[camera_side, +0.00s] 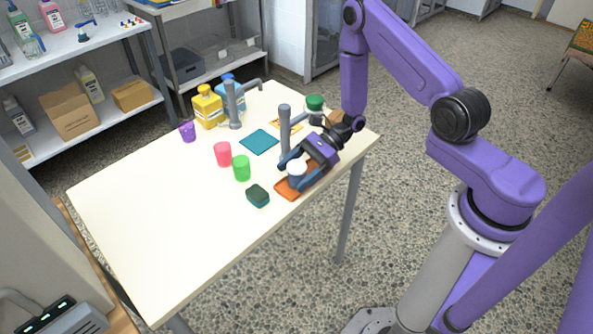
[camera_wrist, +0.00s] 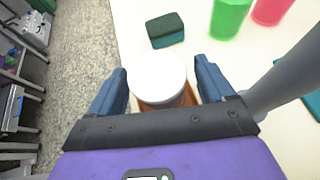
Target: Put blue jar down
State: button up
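The blue jar with a white lid (camera_side: 297,171) stands upright at the table's front right, on or just above an orange cloth (camera_side: 284,190). I cannot tell whether its base touches the cloth. My gripper (camera_side: 298,172) is low over it, with one finger on each side of the jar. In the wrist view the round white lid (camera_wrist: 158,82) lies between the blue fingers of my gripper (camera_wrist: 163,80). Narrow gaps, with some orange below, show beside the lid, so the fingers look open. The jar's body is hidden there.
A dark green sponge (camera_side: 258,196), a green cup (camera_side: 241,168) and a pink cup (camera_side: 223,153) stand left of the jar. A grey post (camera_side: 284,130) rises close behind my gripper. A teal cloth (camera_side: 259,142) lies farther back. The table's left part is clear.

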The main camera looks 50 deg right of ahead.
jog(key=shift+r, duration=0.15)
jog(key=shift+d+r, duration=0.15)
jog(key=shift+d, duration=0.1)
jog(key=v, duration=1.1)
jog(key=shift+d, duration=0.1)
jog(key=s+a+r+n+g+h, duration=0.6)
jog(key=s+a+r+n+g, duration=0.45)
jog(key=n, duration=0.55)
jog(key=s+d+r+n+t+h, duration=0.1)
jog(key=s+r+n+t+h, duration=0.2)
jog(key=s+n, duration=0.3)
jog(key=s+d+r+n+t+h, duration=0.2)
jog(key=s+n+t, duration=0.3)
jog(key=n, duration=0.6)
jog(key=shift+s+r+h, duration=0.5)
jog(key=shift+s+r, duration=0.2)
jog(key=shift+s, duration=0.25)
